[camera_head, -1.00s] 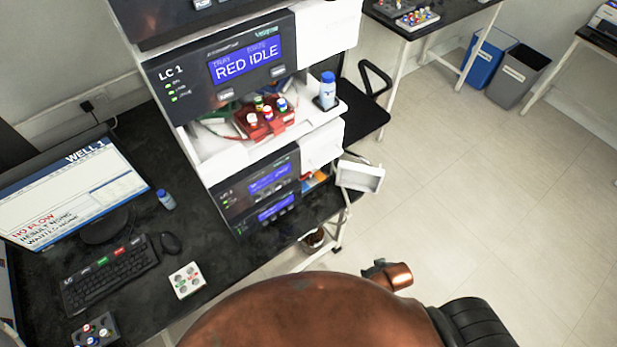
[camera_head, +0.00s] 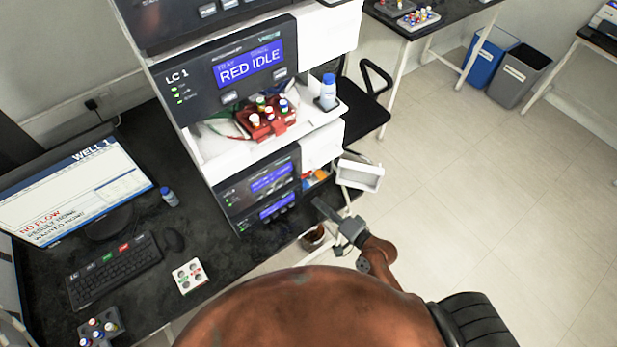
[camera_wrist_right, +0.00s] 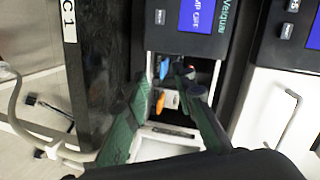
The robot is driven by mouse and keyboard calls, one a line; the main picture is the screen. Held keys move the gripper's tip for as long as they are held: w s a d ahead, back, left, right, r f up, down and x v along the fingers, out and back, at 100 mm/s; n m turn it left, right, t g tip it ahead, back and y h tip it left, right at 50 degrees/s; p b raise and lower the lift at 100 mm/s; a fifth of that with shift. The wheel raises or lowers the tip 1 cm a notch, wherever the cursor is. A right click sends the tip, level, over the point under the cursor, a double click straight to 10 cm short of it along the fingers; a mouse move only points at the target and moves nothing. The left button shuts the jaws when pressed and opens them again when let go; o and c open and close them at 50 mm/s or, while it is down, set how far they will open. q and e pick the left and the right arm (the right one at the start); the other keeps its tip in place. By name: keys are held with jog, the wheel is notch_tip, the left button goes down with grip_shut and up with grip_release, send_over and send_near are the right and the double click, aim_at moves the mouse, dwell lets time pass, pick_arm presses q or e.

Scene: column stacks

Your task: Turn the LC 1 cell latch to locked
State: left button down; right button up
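The LC 1 stack (camera_head: 235,85) stands on the black bench. A lower module has an open compartment with a white door (camera_head: 360,174) swung out. Inside are an orange part (camera_head: 321,174) and a blue part; the wrist view shows the orange part (camera_wrist_right: 160,103) and blue part (camera_wrist_right: 164,68) too. I cannot tell which is the cell latch or how it is turned. My right gripper (camera_head: 322,204) is just below and in front of this compartment. In the wrist view its green fingers (camera_wrist_right: 163,80) are apart, with the compartment between and beyond them. My left gripper is out of view.
A red vial rack (camera_head: 268,122) and a blue-capped bottle (camera_head: 328,92) sit on the stack's middle shelf. The floor to the right is open.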

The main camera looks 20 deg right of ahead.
aim_at(306, 174)
jog(key=w+r+m+t, duration=0.1)
jog(key=w, duration=0.2)
jog(key=w+a+r+m+t, duration=0.1)
jog(key=w+m, duration=0.1)
jog(key=w, duration=0.2)
jog(key=w+r+m+t, duration=0.1)
jog(key=w+m, duration=0.1)
jog(key=w, duration=0.1)
jog(key=shift+w+a+h+p, duration=0.3)
jog(key=shift+p, duration=0.05)
jog(key=shift+c, duration=0.4)
grip_shut()
